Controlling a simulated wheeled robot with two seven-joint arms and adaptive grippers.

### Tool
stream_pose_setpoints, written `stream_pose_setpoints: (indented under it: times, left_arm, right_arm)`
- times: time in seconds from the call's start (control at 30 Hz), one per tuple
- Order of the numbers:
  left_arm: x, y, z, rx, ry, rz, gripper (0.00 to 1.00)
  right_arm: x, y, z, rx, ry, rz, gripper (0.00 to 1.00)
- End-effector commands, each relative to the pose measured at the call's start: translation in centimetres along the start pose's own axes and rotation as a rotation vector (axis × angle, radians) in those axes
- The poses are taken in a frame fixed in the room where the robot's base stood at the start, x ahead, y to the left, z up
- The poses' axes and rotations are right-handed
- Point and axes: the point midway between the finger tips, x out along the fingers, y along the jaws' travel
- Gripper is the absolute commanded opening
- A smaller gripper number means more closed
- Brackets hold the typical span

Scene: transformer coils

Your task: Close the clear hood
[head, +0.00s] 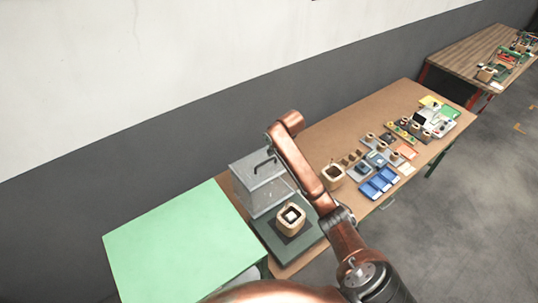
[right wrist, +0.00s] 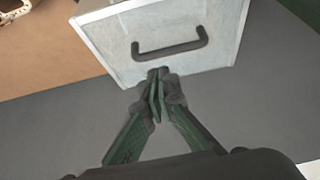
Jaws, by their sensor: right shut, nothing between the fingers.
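The clear hood (head: 250,193) is a see-through box with pale edges and a dark handle (head: 264,164). It stands raised at the back of a dark green base (head: 272,241). A tan coil with a pale core (head: 291,219) sits on the base, uncovered. My right gripper (head: 273,150) is beside the handle, mostly hidden by its own arm. In the right wrist view the right gripper (right wrist: 157,78) is shut and empty, its tips at the hood panel's edge, just short of the handle (right wrist: 170,48). I cannot tell if they touch the panel. My left gripper is out of view.
A green-topped surface (head: 180,245) stands left of the base. On the brown table (head: 325,130), another coil (head: 332,177), blue trays (head: 377,183) and small parts lie to the right. A grey wall runs close behind. A second table (head: 465,57) stands far right.

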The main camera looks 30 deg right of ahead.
Motion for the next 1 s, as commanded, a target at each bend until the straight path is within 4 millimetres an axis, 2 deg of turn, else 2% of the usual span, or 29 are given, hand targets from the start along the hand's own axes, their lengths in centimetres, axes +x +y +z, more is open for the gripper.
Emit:
stream_pose_setpoints:
  times: [0.03, 0.1, 0.27, 0.37, 0.6, 0.87, 1.0]
  left_arm:
    - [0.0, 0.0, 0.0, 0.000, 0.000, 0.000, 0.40]
    - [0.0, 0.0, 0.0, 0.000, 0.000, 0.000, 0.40]
    - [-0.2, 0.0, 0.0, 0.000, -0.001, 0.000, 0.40]
    - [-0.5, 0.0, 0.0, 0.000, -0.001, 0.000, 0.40]
    - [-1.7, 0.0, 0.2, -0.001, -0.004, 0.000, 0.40]
    - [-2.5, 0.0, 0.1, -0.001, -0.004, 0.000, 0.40]
    - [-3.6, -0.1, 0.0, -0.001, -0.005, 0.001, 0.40]
  right_arm:
    - [-1.0, 0.5, -1.7, 0.008, 0.010, -0.004, 0.00]
    - [-1.9, 0.8, -3.1, 0.016, 0.016, -0.010, 0.00]
    - [-2.2, 1.1, -4.2, 0.024, 0.021, -0.019, 0.00]
    - [-1.1, 1.1, -4.2, 0.026, 0.020, -0.020, 0.00]
    - [3.2, 0.9, -4.4, 0.025, 0.020, -0.020, 0.00]
    - [7.2, 0.9, -4.4, 0.025, 0.020, -0.018, 0.00]
    - [6.7, 0.9, -3.0, 0.024, 0.022, -0.018, 0.00]
